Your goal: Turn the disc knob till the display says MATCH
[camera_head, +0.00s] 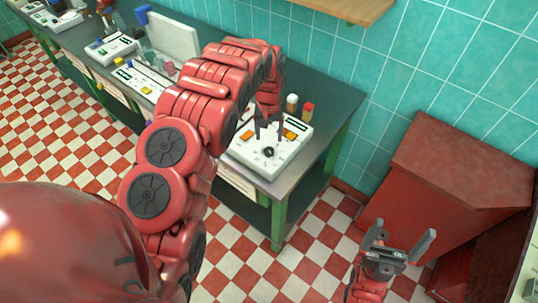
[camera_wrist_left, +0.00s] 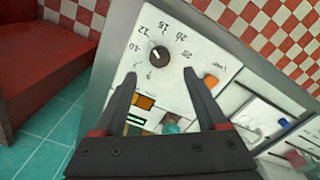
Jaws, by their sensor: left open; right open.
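The dark round knob (camera_head: 268,152) sits on a white sloped panel (camera_head: 246,157) at the near end of the bench. In the left wrist view the knob (camera_wrist_left: 158,54) has a light pointer mark and numbers printed around it. An amber display (camera_wrist_left: 145,102) and a dark green strip (camera_wrist_left: 136,118) lie between my fingers; their text is too small to read. My left gripper (camera_head: 268,134) is open and points down at the panel, its fingers apart from the knob. My right gripper (camera_head: 403,240) is open and empty, off to the right over the floor.
An orange button (camera_wrist_left: 211,81) is on the panel beside one finger. Two small bottles (camera_head: 307,112) stand behind the panel. More devices (camera_head: 113,47) and a white board (camera_head: 173,36) line the bench to the left. A red cabinet (camera_head: 450,170) stands at right.

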